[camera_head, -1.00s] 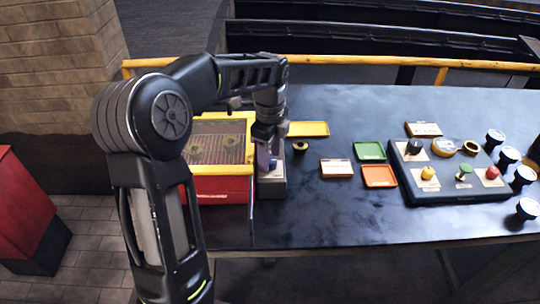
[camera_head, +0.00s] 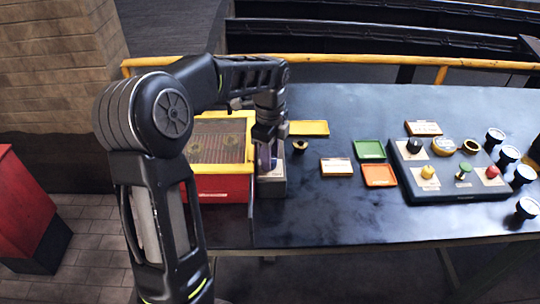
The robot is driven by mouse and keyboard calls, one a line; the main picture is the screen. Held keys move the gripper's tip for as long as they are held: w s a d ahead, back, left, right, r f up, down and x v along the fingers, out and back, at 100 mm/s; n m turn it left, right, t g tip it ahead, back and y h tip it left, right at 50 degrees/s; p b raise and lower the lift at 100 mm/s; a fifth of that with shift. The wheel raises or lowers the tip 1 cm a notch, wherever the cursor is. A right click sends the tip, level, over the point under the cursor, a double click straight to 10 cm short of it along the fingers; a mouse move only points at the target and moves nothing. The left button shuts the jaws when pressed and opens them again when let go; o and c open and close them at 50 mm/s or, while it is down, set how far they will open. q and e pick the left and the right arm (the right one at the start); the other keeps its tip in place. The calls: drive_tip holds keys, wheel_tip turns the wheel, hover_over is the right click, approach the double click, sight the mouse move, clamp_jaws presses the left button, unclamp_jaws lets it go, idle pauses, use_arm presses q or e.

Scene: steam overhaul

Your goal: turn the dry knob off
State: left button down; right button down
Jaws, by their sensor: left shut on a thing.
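My left arm comes in from the left and reaches over the red and yellow box (camera_head: 222,190). My left gripper (camera_head: 266,166) points down at the small grey control block (camera_head: 272,188) on the box's right side. It is shut on the dry knob there. The fingers hide most of the knob, so its setting cannot be read. My right gripper is not in view.
A yellow tray (camera_head: 309,128), a green tray (camera_head: 369,150) and an orange tray (camera_head: 379,175) lie on the dark table (camera_head: 330,220). A black panel (camera_head: 455,188) with several coloured knobs stands to the right, with several gauges (camera_head: 527,208) beyond it. The table's front middle is clear.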

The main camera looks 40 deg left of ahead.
use_arm(q)
drive_tip(key=shift+n, duration=0.4)
drive_tip(key=n, duration=0.3)
drive_tip(key=shift+n, duration=0.3)
drive_tip(key=n, duration=1.3)
drive_tip(key=shift+d+n, duration=0.1)
drive_tip(key=shift+n, duration=0.2)
idle(0.3)
drive_tip(key=c, duration=1.1)
unclamp_jaws()
drive_tip(key=shift+o, duration=0.2)
